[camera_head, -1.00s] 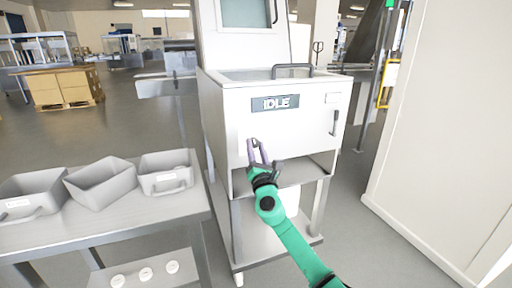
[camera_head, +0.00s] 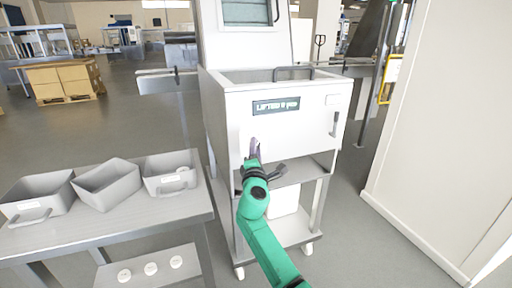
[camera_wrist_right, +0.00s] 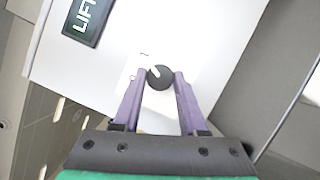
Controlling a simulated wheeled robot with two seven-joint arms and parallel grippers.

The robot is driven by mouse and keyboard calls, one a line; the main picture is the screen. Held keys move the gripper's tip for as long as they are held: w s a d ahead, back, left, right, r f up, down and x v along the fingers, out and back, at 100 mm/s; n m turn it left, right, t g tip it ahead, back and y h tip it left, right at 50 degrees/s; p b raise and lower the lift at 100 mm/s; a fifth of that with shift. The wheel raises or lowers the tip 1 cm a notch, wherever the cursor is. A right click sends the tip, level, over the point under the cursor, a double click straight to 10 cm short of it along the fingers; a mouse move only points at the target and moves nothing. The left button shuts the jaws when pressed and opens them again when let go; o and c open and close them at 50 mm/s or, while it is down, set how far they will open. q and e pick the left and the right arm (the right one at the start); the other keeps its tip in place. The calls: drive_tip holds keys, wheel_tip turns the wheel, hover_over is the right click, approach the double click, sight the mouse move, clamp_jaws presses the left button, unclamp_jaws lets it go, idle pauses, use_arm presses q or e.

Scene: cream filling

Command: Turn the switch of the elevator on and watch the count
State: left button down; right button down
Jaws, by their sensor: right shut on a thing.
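The elevator is a white machine (camera_head: 225,110) in the middle of the head view. Its dark display (camera_head: 276,105) now starts with "LIFTED"; the rest, perhaps a count, is too small to read surely. In the right wrist view the display (camera_wrist_right: 87,20) shows partly as "LIFT". The switch is a round black knob (camera_wrist_right: 160,77) with a white pointer on the white front panel. My right gripper (camera_wrist_right: 160,75) has its purple fingers on both sides of the knob and is shut on it. In the head view my right gripper (camera_head: 254,147) hides the knob. My left gripper is out of view.
A grey table (camera_head: 130,222) with three grey bins stands at the left. A tall pale panel (camera_head: 437,130) stands at the right. A bar handle (camera_head: 293,72) and a vertical handle (camera_head: 334,124) stick out from the machine. Open floor lies between machine and panel.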

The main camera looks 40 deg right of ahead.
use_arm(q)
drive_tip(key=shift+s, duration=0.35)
use_arm(e)
drive_tip(key=shift+f+m, duration=0.1)
drive_tip(key=shift+m, duration=0.2)
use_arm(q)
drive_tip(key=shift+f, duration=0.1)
use_arm(e)
drive_tip(key=shift+g, duration=0.3)
drive_tip(key=shift+c, duration=2.2)
unclamp_jaws()
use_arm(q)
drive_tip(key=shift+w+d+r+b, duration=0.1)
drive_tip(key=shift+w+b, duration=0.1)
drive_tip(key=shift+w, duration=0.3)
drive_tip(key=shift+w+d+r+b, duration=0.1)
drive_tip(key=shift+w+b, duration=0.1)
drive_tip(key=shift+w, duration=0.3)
use_arm(e)
drive_tip(key=v, duration=1.4)
drive_tip(key=shift+s, duration=0.25)
drive_tip(key=shift+a+f, duration=0.1)
